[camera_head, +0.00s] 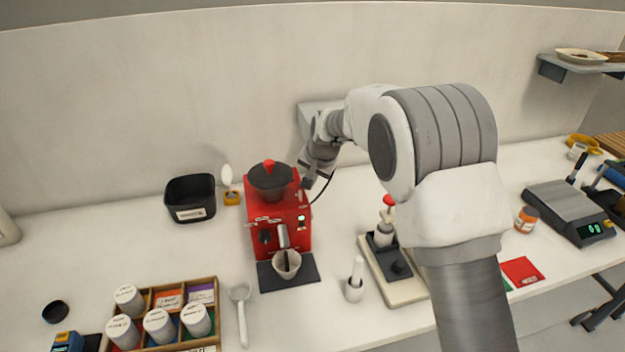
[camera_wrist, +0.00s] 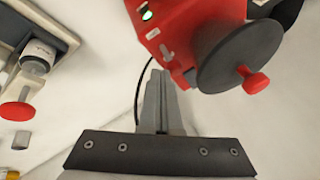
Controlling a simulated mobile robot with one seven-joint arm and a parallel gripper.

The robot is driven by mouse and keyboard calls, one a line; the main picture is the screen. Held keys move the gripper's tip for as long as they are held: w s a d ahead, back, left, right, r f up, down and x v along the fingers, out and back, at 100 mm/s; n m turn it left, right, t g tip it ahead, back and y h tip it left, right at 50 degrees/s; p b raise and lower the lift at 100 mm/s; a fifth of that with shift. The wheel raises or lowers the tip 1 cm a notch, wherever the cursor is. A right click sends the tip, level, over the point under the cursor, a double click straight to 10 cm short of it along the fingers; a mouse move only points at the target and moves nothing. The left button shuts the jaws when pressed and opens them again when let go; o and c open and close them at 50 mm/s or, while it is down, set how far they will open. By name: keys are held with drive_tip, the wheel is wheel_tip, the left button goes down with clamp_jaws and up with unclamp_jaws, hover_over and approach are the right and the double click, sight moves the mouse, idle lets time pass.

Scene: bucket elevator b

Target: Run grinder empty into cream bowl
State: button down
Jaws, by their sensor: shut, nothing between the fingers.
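The red grinder (camera_head: 275,215) stands on the counter with a dark hopper and a red-knobbed lid (camera_head: 269,172) on top. The cream bowl (camera_head: 286,263) sits on the dark mat under the grinder's spout; its contents cannot be made out. My gripper (camera_head: 309,181) is at the grinder's upper right side. In the wrist view my gripper (camera_wrist: 160,82) is shut and empty, its fingertips close to the red housing (camera_wrist: 165,35). A small lit indicator and a pale switch (camera_wrist: 165,52) show on that housing. I cannot tell whether the fingers touch it.
A black bin (camera_head: 190,198) stands behind left of the grinder. A tamping stand (camera_head: 392,265) and a small white mortar with pestle (camera_head: 354,287) are to its right. A wooden box of jars (camera_head: 165,310) and a spoon (camera_head: 241,310) lie in front left. A scale (camera_head: 568,210) is far right.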

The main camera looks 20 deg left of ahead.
drive_tip(key=shift+w+a, duration=0.1)
drive_tip(key=shift+a, duration=0.1)
drive_tip(key=shift+d+r, duration=0.1)
drive_tip(key=shift+r, duration=0.15)
drive_tip(key=shift+r+p, duration=0.5)
drive_tip(key=shift+r, duration=0.15)
